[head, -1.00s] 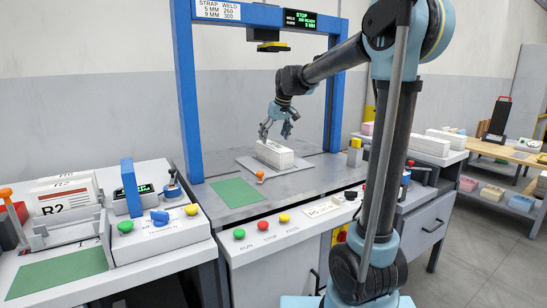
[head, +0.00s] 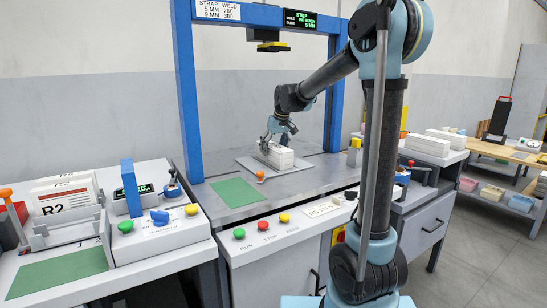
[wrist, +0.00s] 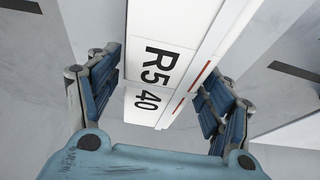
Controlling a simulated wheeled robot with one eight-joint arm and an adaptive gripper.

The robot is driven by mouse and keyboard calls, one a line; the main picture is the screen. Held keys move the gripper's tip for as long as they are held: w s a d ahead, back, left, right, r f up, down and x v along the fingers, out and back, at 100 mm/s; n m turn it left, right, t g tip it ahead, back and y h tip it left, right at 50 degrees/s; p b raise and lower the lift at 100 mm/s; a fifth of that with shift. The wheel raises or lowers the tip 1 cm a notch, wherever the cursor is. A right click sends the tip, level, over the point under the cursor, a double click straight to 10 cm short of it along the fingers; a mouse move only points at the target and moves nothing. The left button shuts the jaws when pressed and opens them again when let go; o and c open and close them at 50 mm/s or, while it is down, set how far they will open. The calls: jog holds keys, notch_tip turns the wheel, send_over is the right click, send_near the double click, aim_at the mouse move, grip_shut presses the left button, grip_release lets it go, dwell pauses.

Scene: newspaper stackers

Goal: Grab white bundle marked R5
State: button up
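The white bundle marked R5 (head: 281,158) lies on a grey plate under the blue frame in the head view. In the wrist view the bundle (wrist: 166,62) shows "R5" and "40" in black, with a narrow red line along its right part. My gripper (head: 277,140) is lowered over the bundle. In the wrist view my gripper (wrist: 160,95) is open, with one blue finger on each side of the bundle. A small gap shows at the left finger; whether the right finger touches is unclear. The bundle's underside is hidden.
A blue frame (head: 186,95) stands around the bundle. A green mat (head: 237,191) and a small orange knob (head: 261,175) are in front of it. A bundle marked R2 (head: 65,194) lies at the left. More white bundles (head: 426,145) lie at the right.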

grip_shut()
jog(key=shift+r, duration=0.1)
